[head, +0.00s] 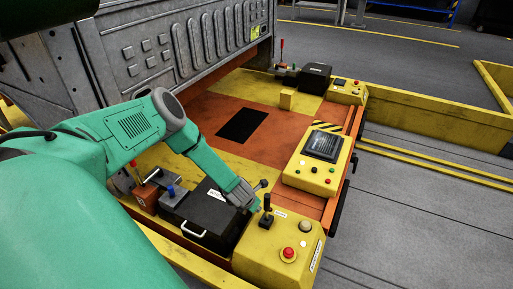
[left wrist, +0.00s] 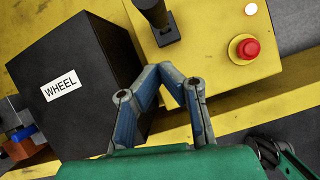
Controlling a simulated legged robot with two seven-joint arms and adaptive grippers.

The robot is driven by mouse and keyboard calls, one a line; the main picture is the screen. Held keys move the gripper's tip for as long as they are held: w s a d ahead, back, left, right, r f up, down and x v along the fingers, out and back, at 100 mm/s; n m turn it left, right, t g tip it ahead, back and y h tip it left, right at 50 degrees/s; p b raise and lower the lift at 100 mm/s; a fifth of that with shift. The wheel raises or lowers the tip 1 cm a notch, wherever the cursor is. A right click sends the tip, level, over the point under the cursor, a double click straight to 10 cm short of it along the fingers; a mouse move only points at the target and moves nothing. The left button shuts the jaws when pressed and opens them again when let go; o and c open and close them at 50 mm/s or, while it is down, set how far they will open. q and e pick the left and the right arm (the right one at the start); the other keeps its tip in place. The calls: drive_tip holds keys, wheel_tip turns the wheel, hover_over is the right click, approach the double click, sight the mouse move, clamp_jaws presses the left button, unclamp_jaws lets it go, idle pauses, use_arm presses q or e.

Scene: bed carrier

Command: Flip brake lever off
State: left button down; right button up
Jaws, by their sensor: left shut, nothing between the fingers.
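A black lever (head: 266,203) stands up from the yellow control box (head: 262,245) at the front. The same lever (left wrist: 155,18) shows at the top of the left wrist view, cut off by the frame edge. I see no label telling which lever is the brake. My left gripper (head: 247,199) is just left of this lever in the head view. In the left wrist view my left gripper (left wrist: 162,75) has its fingertips together, empty, below the lever and apart from it in the picture. My right gripper is not in view.
A black box labelled WHEEL (left wrist: 75,90) stands left of the gripper. A red button (head: 288,254) and a white button (head: 305,226) are on the yellow box. A red-handled lever (head: 137,176) and a blue-topped part (head: 171,190) are farther left. A screen panel (head: 323,146) lies behind.

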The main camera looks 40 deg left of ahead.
use_arm(q)
drive_tip(key=shift+w+a+r+p+v, duration=0.15)
drive_tip(key=shift+p+v, duration=0.2)
drive_tip(key=shift+v, duration=0.6)
drive_tip(key=shift+w+p+v, duration=0.15)
drive_tip(key=shift+p+v, duration=0.2)
drive_tip(key=shift+v, duration=0.65)
drive_tip(key=shift+w+a+r+p+v, duration=0.15)
drive_tip(key=shift+p+v, duration=0.2)
drive_tip(key=shift+v, duration=0.6)
drive_tip(key=shift+f, duration=0.1)
